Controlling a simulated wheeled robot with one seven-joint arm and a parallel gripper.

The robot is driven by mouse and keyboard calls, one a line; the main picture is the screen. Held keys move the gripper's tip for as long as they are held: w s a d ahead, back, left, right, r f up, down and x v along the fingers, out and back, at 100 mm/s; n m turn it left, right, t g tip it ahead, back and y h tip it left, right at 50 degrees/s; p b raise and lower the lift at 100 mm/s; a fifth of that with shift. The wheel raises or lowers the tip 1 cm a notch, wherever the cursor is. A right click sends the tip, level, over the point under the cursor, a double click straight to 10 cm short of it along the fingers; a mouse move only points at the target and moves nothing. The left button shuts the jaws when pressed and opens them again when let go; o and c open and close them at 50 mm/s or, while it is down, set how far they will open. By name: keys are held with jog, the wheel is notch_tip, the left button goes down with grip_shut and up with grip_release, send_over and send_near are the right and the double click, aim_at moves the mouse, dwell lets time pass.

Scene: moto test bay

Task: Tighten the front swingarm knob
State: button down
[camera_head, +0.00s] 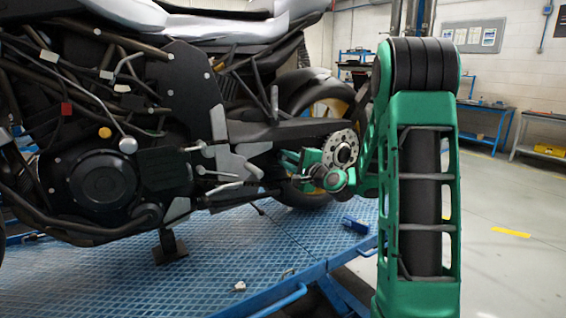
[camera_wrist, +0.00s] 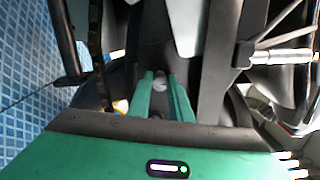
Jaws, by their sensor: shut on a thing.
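The motorcycle (camera_head: 105,180) stands on a blue lift platform, with its dark swingarm (camera_head: 270,131) running back toward the rear wheel. My gripper (camera_head: 286,158) is beside the swingarm's lower front part in the head view. I cannot make the knob out in the head view.
The blue patterned lift platform (camera_head: 150,280) lies under the bike. A blue object (camera_head: 355,224) and a small pale piece (camera_head: 240,286) lie on it. A toothed disc (camera_head: 342,149) is close to my wrist. The grey floor (camera_head: 500,260) at right is mostly clear.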

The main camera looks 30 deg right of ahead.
jog(key=shift+s+f, duration=0.1)
jog(key=shift+f, duration=0.15)
jog(key=c, duration=1.6)
grip_release()
jog(key=shift+r, duration=0.1)
jog(key=s, duration=1)
jog(key=shift+s+d, duration=0.2)
jog(key=shift+s, duration=0.1)
